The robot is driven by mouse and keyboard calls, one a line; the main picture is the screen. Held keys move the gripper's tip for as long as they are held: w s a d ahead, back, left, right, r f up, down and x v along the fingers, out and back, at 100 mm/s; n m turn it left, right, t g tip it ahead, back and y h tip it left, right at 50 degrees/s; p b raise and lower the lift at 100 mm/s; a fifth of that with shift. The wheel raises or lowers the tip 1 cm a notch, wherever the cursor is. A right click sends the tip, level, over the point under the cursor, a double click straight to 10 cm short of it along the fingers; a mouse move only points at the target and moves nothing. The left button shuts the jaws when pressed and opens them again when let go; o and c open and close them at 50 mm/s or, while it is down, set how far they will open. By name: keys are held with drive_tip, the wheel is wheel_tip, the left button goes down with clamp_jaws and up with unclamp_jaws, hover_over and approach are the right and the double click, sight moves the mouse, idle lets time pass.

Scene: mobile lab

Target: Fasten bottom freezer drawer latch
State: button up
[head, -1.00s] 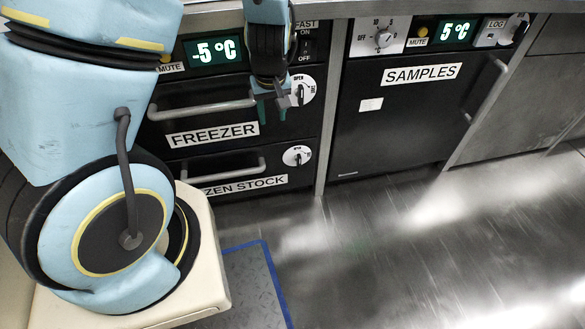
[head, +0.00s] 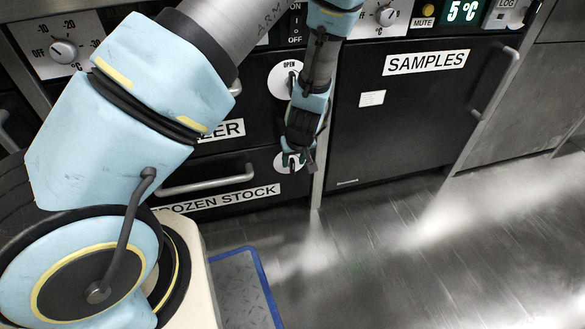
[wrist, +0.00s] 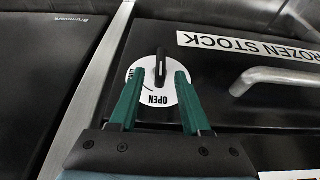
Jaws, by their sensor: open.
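The bottom freezer drawer (head: 180,170), labelled FROZEN STOCK, looks closed flush in its cabinet. Its latch is a round white disc (head: 281,161) at the drawer's right end, partly hidden by my gripper (head: 294,160) in the head view. In the wrist view, which looks upside down, the latch disc (wrist: 146,84) shows the word OPEN and a black knob (wrist: 160,65) that stands lengthwise between the fingers. My gripper (wrist: 160,75) is open, with one green finger on each side of the knob. Gaps show beside the knob; fingertip depth is hard to tell.
The drawer's bar handle (wrist: 275,78) stands out beside the latch. The upper freezer drawer's latch (head: 285,78) is just above, next to my arm. The closed SAMPLES door (head: 410,120) is to the right.

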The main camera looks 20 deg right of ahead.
sight(293, 162)
drive_tip(key=shift+b+x, duration=0.35)
drive_tip(key=shift+x, duration=1.15)
clamp_jaws()
